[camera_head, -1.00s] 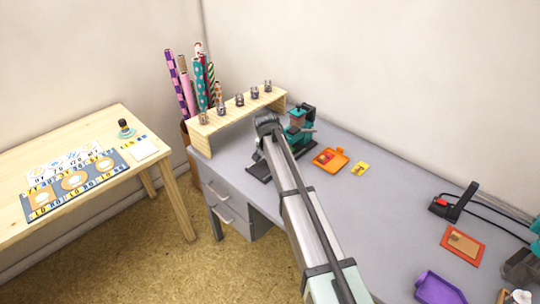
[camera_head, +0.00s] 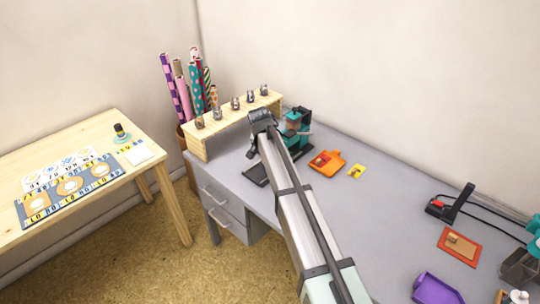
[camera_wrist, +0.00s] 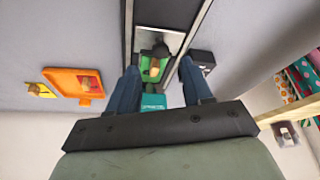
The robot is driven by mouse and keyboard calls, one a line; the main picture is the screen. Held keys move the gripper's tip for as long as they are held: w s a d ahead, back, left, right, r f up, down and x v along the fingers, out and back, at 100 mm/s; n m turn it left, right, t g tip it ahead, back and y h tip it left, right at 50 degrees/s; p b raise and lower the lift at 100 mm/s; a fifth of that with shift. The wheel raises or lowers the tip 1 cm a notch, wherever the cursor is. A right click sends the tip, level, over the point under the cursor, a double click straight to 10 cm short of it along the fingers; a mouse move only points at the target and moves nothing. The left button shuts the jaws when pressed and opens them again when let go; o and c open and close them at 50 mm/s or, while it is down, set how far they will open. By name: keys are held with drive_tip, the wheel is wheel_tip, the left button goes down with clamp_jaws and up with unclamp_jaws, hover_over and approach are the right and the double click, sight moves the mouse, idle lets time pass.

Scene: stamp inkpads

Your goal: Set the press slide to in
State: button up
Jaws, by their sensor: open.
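The press, with a teal upper part (camera_head: 294,122) and a dark flat base (camera_head: 257,174), stands at the back left of the grey desk. In the wrist view, its dark rails (camera_wrist: 129,30) run up the picture, with a grey plate and a green piece (camera_wrist: 152,66) between them. A teal part (camera_wrist: 153,101) shows below the green piece. My gripper (camera_wrist: 160,78) is open, its two blue fingers on either side of the green and teal parts; contact cannot be told. In the head view my arm hides part of the press.
A wooden shelf (camera_head: 236,118) with several small stamps stands left of the press. An orange inkpad (camera_head: 328,163) and a yellow card (camera_head: 354,171) lie to its right. The desk's middle (camera_head: 375,215) is clear. A black stapler-like tool (camera_head: 455,203) is farther right.

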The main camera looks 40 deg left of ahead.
drive_tip(key=v, duration=0.9)
drive_tip(key=shift+r, duration=0.3)
